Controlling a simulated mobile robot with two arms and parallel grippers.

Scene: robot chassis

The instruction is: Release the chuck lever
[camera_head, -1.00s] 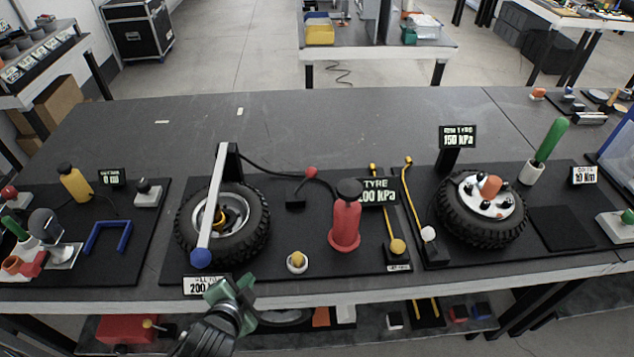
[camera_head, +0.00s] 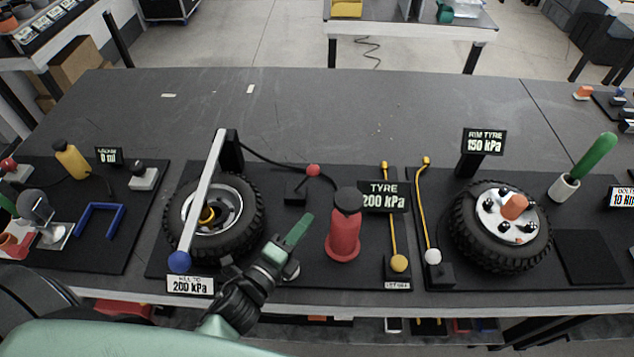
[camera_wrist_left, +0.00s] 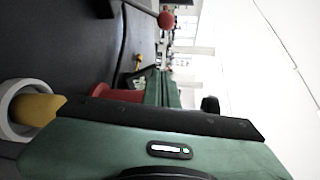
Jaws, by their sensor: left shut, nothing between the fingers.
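A lever with a red ball knob (camera_head: 313,170) rises from a small black block (camera_head: 295,188) right of the left tyre (camera_head: 240,235). A black hose runs from the tyre's upright post to this area. The red knob also shows at the top of the left wrist view (camera_wrist_left: 166,20). My left gripper (camera_head: 302,230) is shut and empty, between the tyre and the red pump-like cylinder (camera_head: 344,235), its tips nearer the front edge than the knob and apart from it. It covers most of the button, whose yellow top (camera_wrist_left: 38,110) shows in the left wrist view. My right gripper is out of view.
A white bar with a blue ball (camera_head: 179,262) leans across the left tyre. Signs read 200 kPa (camera_head: 384,197). Two yellow rods (camera_head: 399,263) stand right of the red cylinder. A second wheel (camera_head: 505,245) sits further right. The table behind the stations is clear.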

